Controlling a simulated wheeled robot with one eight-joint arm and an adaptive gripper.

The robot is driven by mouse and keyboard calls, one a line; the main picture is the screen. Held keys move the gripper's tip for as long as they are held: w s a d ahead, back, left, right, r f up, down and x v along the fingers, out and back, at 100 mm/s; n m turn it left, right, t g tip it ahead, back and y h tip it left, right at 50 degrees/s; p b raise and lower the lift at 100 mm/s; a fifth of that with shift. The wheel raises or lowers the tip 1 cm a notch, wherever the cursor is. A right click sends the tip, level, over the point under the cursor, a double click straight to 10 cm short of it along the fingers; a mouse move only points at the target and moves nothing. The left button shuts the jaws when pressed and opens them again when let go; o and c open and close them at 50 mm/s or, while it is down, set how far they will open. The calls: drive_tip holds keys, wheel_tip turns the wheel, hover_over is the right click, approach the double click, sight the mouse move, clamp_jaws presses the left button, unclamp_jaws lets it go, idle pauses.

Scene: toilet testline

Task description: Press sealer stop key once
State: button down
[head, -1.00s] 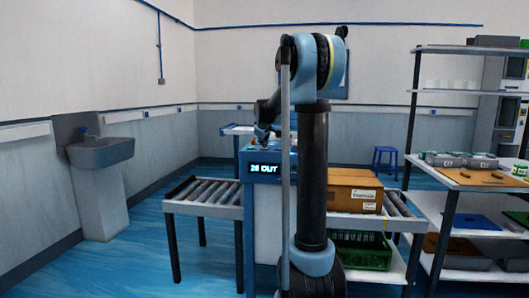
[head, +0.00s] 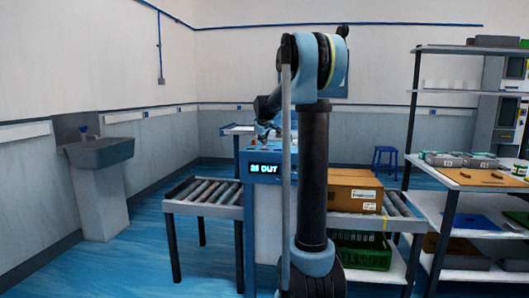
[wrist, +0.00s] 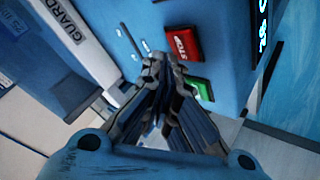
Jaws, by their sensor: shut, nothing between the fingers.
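The sealer is a blue box (head: 252,158) with a lit display (head: 264,169) in the head view. In the wrist view its blue panel carries a red key marked STOP (wrist: 183,43) and a green key (wrist: 201,88) below it. My gripper (wrist: 154,62) is shut and empty, its fingertips just left of the red key and partly over the panel. I cannot tell whether the tips touch the panel. In the head view my gripper (head: 268,131) is small, above the sealer's top, partly hidden by my arm.
A GUARD label (wrist: 65,18) is at the wrist view's upper left. Roller conveyors (head: 205,191) flank the sealer, with a cardboard box (head: 352,191) on the right. A green crate (head: 360,252) sits below. A shelf rack (head: 410,120) stands right and a sink (head: 100,152) left.

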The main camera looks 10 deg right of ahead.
drive_tip(key=shift+r, duration=2.5)
drive_tip(key=s+d+f+m+g, duration=0.1)
drive_tip(key=s+f, duration=0.3)
drive_tip(key=s, duration=0.6)
drive_tip(key=s+f+m+g, duration=0.15)
drive_tip(key=s+f, duration=0.25)
drive_tip(key=s, duration=0.7)
drive_tip(key=s+d+f+m+g, duration=0.15)
drive_tip(key=s+f, duration=0.25)
drive_tip(key=s, duration=0.6)
drive_tip(key=s+f+m+g, duration=0.1)
drive_tip(key=s+f, duration=0.8)
drive_tip(key=s, duration=0.3)
drive_tip(key=s+a+f+m+g+y, duration=0.1)
drive_tip(key=s+f+m+g, duration=0.1)
drive_tip(key=s+f, duration=0.8)
drive_tip(key=s, duration=0.3)
drive_tip(key=shift+s+a+m, duration=0.25)
drive_tip(key=shift+s+m, duration=0.05)
